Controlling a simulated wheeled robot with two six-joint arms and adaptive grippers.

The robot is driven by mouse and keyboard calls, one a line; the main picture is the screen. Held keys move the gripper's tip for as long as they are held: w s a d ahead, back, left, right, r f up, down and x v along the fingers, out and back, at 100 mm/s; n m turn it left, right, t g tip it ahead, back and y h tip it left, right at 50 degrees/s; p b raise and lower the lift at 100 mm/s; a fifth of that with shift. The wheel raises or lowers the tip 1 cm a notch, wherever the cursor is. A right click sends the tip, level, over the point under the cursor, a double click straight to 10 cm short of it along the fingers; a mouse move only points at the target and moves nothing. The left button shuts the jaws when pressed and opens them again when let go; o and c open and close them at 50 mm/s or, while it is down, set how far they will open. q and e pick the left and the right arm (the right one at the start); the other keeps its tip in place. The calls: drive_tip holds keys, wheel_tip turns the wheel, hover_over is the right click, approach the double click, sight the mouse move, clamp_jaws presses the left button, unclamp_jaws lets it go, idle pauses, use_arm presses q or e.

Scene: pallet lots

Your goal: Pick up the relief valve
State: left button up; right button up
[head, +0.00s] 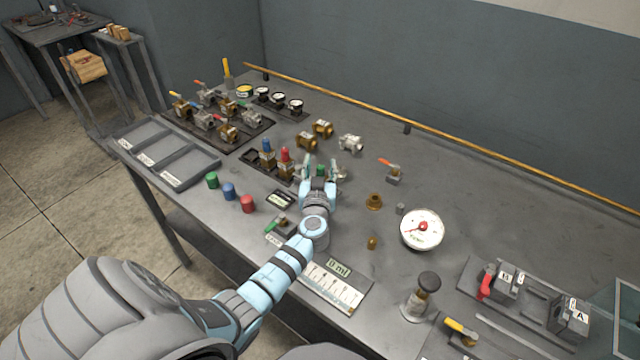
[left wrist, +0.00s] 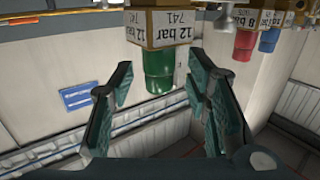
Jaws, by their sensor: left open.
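A relief valve with a green cap (left wrist: 159,65) shows in the left wrist view. Its brass body (left wrist: 165,25) has a label reading "12 bar 741". In the head view its green cap (head: 321,170) shows between the fingers of my left gripper (head: 324,173), and its body is hidden. In the left wrist view the gripper (left wrist: 160,92) is open, with a gap on both sides of the cap. A blue-capped valve (head: 267,151) and a red-capped valve (head: 285,163) stand to the left on a dark rack (head: 250,156). My right gripper is not in view.
Loose green (head: 212,180), blue (head: 228,191) and red (head: 247,204) caps stand near the front edge. Brass fittings (head: 307,142) lie behind the rack. A round gauge (head: 422,229) and brass pieces (head: 374,202) lie to the right. The table's back right is clear.

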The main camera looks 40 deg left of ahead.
use_arm(q)
drive_tip(key=shift+d, duration=0.1)
clamp_jaws()
drive_tip(key=shift+r, duration=0.1)
idle(0.3)
